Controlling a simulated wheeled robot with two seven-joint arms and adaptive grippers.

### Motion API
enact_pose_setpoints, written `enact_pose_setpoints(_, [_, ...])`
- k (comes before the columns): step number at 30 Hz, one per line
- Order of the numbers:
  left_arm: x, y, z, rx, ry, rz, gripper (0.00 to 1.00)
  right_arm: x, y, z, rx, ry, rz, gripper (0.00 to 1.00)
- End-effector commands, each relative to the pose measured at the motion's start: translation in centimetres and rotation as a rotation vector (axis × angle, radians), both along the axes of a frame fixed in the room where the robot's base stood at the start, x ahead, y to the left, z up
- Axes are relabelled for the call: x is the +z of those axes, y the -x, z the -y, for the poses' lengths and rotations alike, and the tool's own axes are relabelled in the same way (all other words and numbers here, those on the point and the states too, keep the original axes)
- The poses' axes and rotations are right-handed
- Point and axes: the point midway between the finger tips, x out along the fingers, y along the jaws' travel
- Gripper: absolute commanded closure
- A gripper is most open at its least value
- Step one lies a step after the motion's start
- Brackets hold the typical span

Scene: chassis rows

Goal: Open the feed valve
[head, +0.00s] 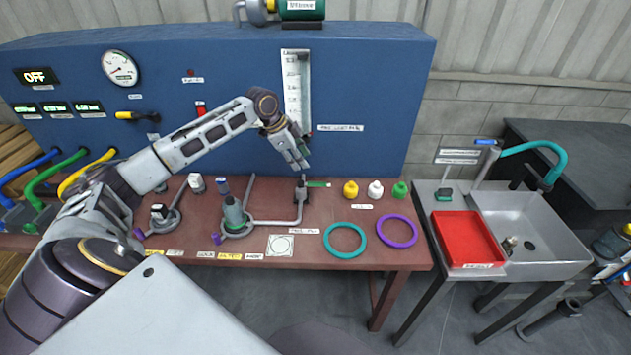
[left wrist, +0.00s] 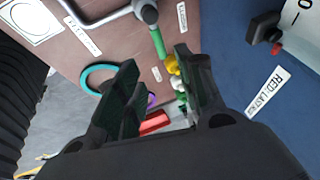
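A small valve with a green lever handle (head: 318,184) sits on a grey pipe at the back of the brown table, in front of the blue panel. In the left wrist view the green handle (left wrist: 158,42) runs from a round grey valve body (left wrist: 146,13), beyond the fingertips. My left gripper (head: 303,164) hangs just above this valve in the head view. Its two dark fingers (left wrist: 158,75) are apart, with nothing held between them. Another valve handle, yellow and black (head: 130,115), is on the panel at left. My right gripper is not in view.
Yellow (head: 350,189), white (head: 375,189) and green (head: 399,190) caps stand right of the valve. Teal (head: 345,240) and purple (head: 397,231) rings lie in front. The blue panel (head: 365,90) rises close behind. A red tray (head: 466,240) lies beside the sink.

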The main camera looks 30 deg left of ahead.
Motion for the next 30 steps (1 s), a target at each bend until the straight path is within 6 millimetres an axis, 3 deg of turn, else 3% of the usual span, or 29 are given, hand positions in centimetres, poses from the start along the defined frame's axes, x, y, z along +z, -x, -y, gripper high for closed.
enact_pose_setpoints(30, [-10.8,-4.2,2.8,-0.001,0.001,0.0,0.62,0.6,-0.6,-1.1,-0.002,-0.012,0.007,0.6])
